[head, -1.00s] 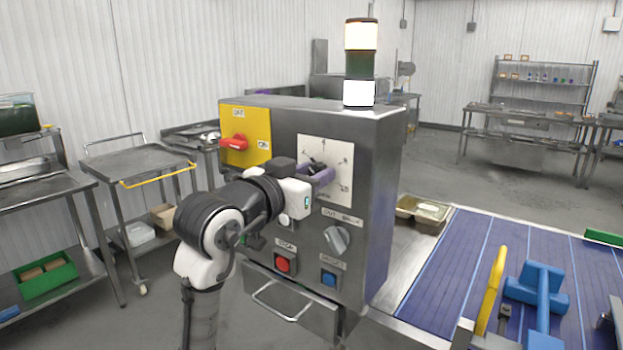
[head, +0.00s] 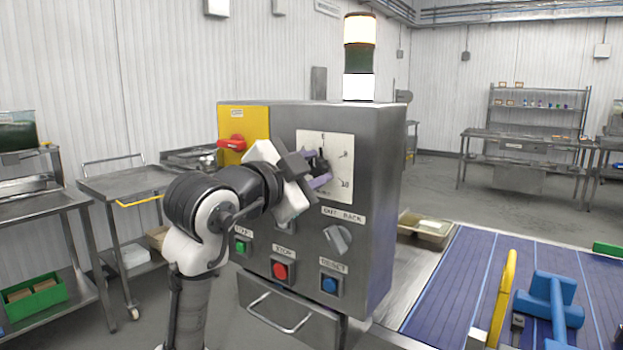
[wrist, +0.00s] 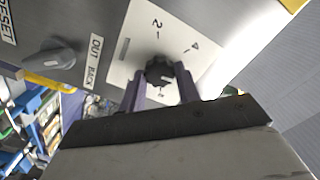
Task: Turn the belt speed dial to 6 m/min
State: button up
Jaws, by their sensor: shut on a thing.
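The belt speed dial is a black knob (head: 322,165) on a white scale plate (head: 345,155) on the grey control box. In the head view, the numbers 8 and 10 show on the plate's right side, and a mark at its top looks like 6. In the wrist view, the knob (wrist: 158,70) sits between my purple fingers, with 2 and 4 readable on the plate (wrist: 205,55). My gripper (head: 319,175) is shut on the knob, its body tilted. The fingers partly hide the knob, and I cannot tell which number its pointer faces.
A red switch (head: 231,143) on a yellow panel is left of my gripper. Below are the OUT/BACK knob (head: 338,240), a green button (head: 241,247), a red button (head: 280,270) and a blue button (head: 329,284). The blue belt (head: 465,275) lies to the right.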

jog(key=shift+m, duration=0.6)
jog(key=shift+b, duration=0.3)
jog(key=o, duration=1)
jog(key=shift+c, duration=0.2)
jog(key=b+v, duration=0.3)
jog(key=v, duration=1)
jog(key=shift+s+a+b, duration=0.25)
jog(key=shift+s+b, duration=0.1)
